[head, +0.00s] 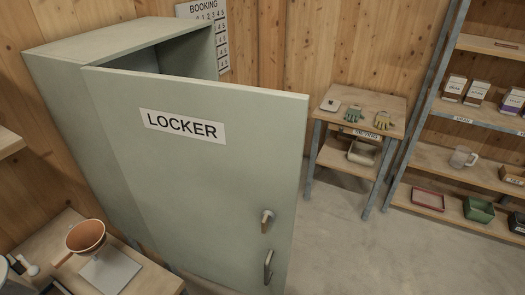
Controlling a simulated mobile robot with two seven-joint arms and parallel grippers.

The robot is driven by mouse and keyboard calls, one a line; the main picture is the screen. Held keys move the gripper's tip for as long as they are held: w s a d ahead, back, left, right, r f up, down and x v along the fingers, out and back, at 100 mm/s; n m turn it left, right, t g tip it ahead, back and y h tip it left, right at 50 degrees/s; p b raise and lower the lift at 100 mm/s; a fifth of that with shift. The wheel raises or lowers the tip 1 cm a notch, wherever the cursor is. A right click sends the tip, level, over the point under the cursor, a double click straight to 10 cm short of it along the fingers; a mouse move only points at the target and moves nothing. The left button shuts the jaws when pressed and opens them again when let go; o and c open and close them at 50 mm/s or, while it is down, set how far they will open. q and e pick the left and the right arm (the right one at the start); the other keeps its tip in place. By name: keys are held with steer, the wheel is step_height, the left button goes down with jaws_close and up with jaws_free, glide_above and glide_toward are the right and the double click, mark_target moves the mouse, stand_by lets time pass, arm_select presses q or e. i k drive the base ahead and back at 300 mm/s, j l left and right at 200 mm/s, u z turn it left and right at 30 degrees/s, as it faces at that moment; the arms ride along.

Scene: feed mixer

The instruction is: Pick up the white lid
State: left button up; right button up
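I cannot make out a white lid for certain in the head view. A small pale flat object (331,105) lies on the small wooden table (375,117) at the back; it is too small to identify. A white object (27,266) lies at the lower left edge, partly cut off, and I cannot tell what it is. Neither of my grippers is in view.
A grey-green locker (90,130) stands at left with its door (200,190) swung open, hiding part of the room. An orange-brown bowl (86,236) is beside a grey plate (112,268) on a bench. Shelving (440,160) stands right; the floor (350,250) between is clear.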

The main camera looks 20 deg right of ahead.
mark_target(328, 104)
steer(key=l+z, duration=0.1)
steer(key=z, duration=0.65)
steer(key=l+z, duration=0.1)
steer(key=z, duration=0.65)
steer(key=l+z, duration=0.1)
steer(key=z, duration=0.65)
steer(key=l+z, duration=0.1)
steer(key=z, duration=0.65)
steer(key=i+z, duration=0.1)
steer(key=z, duration=1.4)
steer(key=i+z, duration=0.1)
steer(key=z, duration=0.65)
steer(key=j+z, duration=0.1)
steer(key=z, duration=0.65)
steer(key=j+u, duration=0.2)
steer(key=j, duration=0.35)
steer(key=i+j+u, duration=0.2)
steer(key=j, duration=0.35)
steer(key=j+u, duration=0.8)
steer(key=j, duration=0.2)
steer(key=j+u, duration=0.8)
steer(key=j, duration=0.25)
